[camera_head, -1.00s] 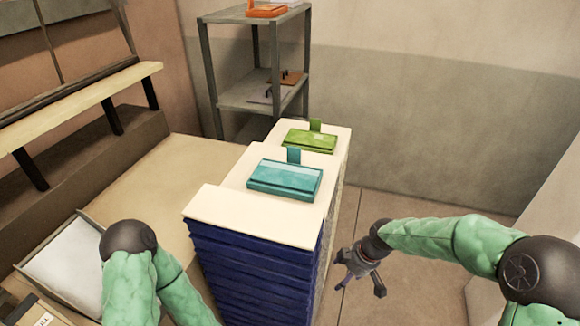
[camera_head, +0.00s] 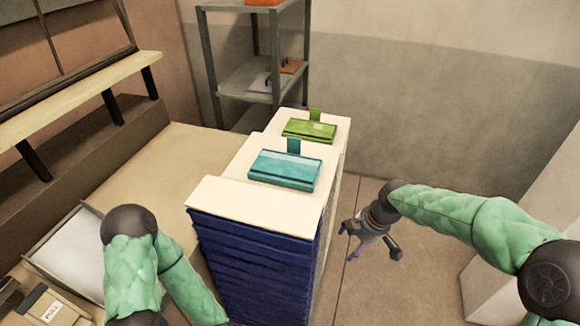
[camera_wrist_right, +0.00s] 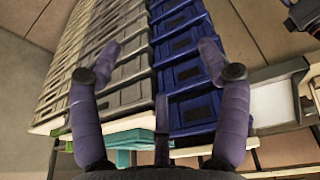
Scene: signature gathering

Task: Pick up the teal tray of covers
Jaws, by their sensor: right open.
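The teal tray (camera_head: 285,171) lies on the cream top of a stack of drawers, with an upright teal tab at its back edge. My right gripper (camera_head: 371,243) is open and empty. It is to the right of the stack and below its top, apart from the tray. In the right wrist view my right gripper's fingers (camera_wrist_right: 158,62) are spread before the drawer fronts, and a teal edge, apparently the tray (camera_wrist_right: 130,139), shows low behind them. My left arm enters at lower left; its gripper is out of view.
A green tray (camera_head: 309,130) lies behind the teal one. Blue drawers (camera_head: 255,265) form the stack's near part. A grey shelf rack (camera_head: 255,80) stands behind. A white block (camera_head: 535,215) is at right. Floor (camera_head: 420,265) is open between stack and block.

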